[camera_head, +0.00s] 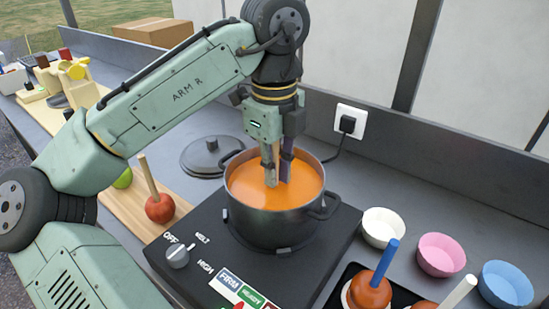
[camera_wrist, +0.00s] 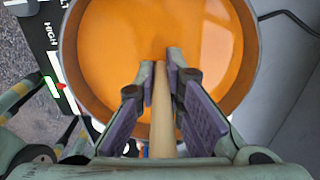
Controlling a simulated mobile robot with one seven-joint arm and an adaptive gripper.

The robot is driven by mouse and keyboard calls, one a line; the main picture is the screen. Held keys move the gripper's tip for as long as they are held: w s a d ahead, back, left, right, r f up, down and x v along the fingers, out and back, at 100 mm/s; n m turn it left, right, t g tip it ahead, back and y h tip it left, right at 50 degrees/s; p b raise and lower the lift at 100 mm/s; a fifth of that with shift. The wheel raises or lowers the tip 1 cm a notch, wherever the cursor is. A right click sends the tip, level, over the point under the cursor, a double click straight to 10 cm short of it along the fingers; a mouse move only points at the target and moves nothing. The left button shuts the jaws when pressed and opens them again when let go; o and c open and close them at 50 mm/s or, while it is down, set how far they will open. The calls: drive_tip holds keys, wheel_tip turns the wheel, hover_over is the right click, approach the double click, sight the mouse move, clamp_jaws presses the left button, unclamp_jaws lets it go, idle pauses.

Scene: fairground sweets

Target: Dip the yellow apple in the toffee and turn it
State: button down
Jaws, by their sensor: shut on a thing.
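My gripper (camera_head: 278,178) points down into the dark pot (camera_head: 270,227) of orange toffee (camera_head: 250,195). The wrist view shows my gripper (camera_wrist: 161,68) shut on a pale wooden stick (camera_wrist: 164,115), with its fingertips over the toffee (camera_wrist: 110,50). The stick runs between the fingers towards the toffee. No yellow apple shows in either view; whatever is at the stick's lower end is hidden.
The pot stands on a black heater with a knob (camera_head: 177,256). A red apple on a stick (camera_head: 160,208) and a green apple (camera_head: 123,179) are on a board at left. A lid (camera_head: 208,156) lies behind. White (camera_head: 382,228), pink (camera_head: 441,255) and blue (camera_head: 506,284) cups and coated apples (camera_head: 369,295) stand right.

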drive_tip(key=shift+n+p, duration=0.35)
drive_tip(key=shift+n, duration=0.75)
drive_tip(key=shift+r+n+p, duration=0.25)
drive_tip(key=shift+n+p, duration=0.6)
drive_tip(key=shift+n, duration=0.15)
drive_tip(key=n, duration=0.3)
drive_tip(key=shift+f, duration=0.25)
drive_tip(key=m, duration=1.6)
drive_tip(key=shift+m, duration=0.4)
drive_tip(key=m, duration=0.5)
drive_tip(key=shift+m, duration=0.3)
drive_tip(key=n, duration=0.5)
drive_tip(key=shift+n, duration=0.3)
drive_tip(key=n, duration=0.5)
drive_tip(key=shift+n, duration=0.4)
